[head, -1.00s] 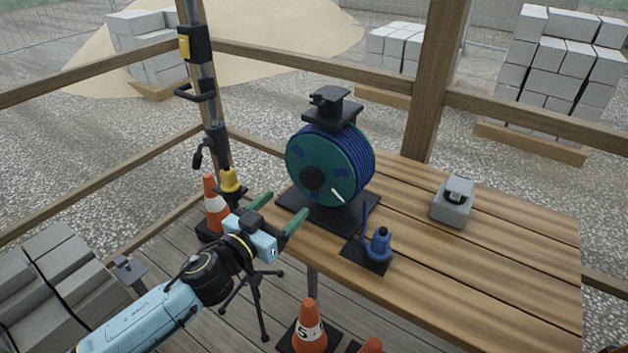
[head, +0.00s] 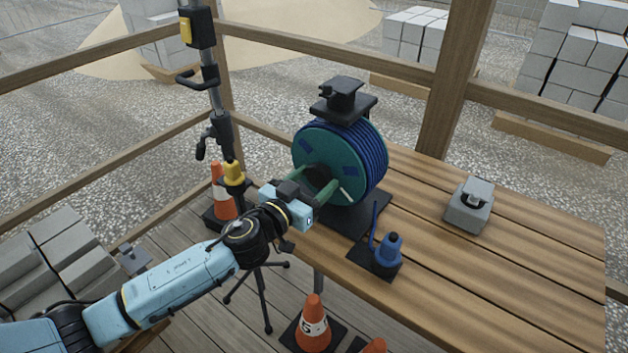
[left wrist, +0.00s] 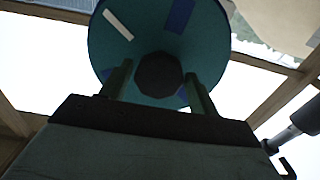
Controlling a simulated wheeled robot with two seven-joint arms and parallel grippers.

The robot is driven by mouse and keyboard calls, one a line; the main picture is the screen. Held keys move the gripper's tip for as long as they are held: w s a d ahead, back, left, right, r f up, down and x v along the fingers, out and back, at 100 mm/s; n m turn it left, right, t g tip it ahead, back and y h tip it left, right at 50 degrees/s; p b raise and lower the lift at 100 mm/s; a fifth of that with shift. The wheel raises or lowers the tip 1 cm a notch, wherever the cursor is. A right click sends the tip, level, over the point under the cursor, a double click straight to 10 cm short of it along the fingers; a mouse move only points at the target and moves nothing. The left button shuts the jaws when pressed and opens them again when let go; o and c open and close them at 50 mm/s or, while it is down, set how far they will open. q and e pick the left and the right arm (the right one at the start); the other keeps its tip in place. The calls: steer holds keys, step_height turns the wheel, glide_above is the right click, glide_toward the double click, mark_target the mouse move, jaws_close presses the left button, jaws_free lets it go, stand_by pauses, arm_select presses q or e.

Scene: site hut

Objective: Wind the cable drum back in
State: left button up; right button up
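The cable drum (head: 341,160) stands on a black base plate on the wooden table. It has a teal face with blue patches, one white stripe and blue cable wound around it. A dark hub (left wrist: 158,75) sits at the middle of its face. My left gripper (head: 327,186) is in front of the drum face, its green fingers pointing at it. In the left wrist view the fingers (left wrist: 158,88) are apart, one on each side of the hub. I cannot tell whether they touch it. My right gripper is in neither view.
A blue bottle-shaped item (head: 388,251) on a black plate stands at the table's front edge, near the drum. A grey block (head: 468,206) lies to the right. A mast stands left of the drum. Traffic cones (head: 313,325) stand below the table.

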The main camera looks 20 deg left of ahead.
arm_select(q)
steer(key=c, duration=1)
steer(key=shift+c, duration=0.2)
steer(key=shift+n, duration=0.3)
